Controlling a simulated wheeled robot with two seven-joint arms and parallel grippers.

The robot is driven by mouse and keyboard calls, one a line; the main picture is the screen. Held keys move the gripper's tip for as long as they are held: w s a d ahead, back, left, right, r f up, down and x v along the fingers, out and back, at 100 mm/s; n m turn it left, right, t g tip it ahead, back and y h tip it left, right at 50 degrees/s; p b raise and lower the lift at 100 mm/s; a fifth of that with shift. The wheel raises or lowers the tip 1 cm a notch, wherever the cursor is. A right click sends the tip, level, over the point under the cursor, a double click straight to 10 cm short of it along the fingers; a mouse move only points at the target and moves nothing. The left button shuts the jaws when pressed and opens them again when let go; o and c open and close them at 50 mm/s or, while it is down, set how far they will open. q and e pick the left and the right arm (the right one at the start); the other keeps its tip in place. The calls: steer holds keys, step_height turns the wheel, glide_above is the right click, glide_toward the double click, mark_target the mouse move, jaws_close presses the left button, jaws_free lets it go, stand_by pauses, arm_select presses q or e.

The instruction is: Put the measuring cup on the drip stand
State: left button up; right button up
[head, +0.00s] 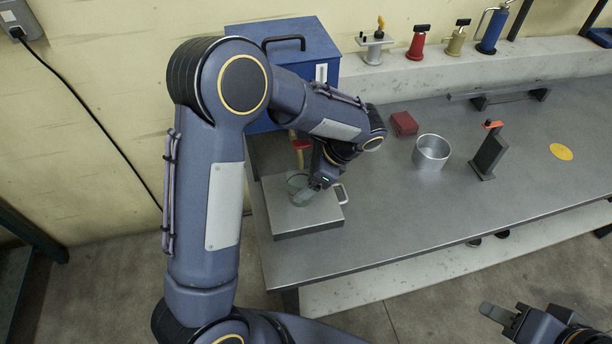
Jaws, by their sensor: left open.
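My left gripper (303,190) is open, low over a flat grey metal block (308,223) at the near left of the bench. A small see-through cup-like shape (296,180) with a reddish line shows at its fingers; it may be the measuring cup. I cannot tell whether the fingers touch it. A pale loop handle (342,193) shows at the block's right edge. An open silver cylinder (432,153) stands at mid-bench. A dark upright post with an orange top (488,152) stands to its right. I cannot tell for sure which thing is the drip stand. My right gripper (497,315) is at the lower right, off the bench.
A blue toolbox (304,37) stands behind my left arm. A red box (404,124) lies behind the silver cylinder. Several small tools and a blue bottle (493,28) stand on the back ledge. The bench's front middle is clear.

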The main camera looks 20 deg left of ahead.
arm_select(q)
steer(key=shift+r, duration=0.1)
steer(key=v, duration=1.2)
steer(key=shift+b, duration=0.3)
steer(key=shift+r, duration=0.1)
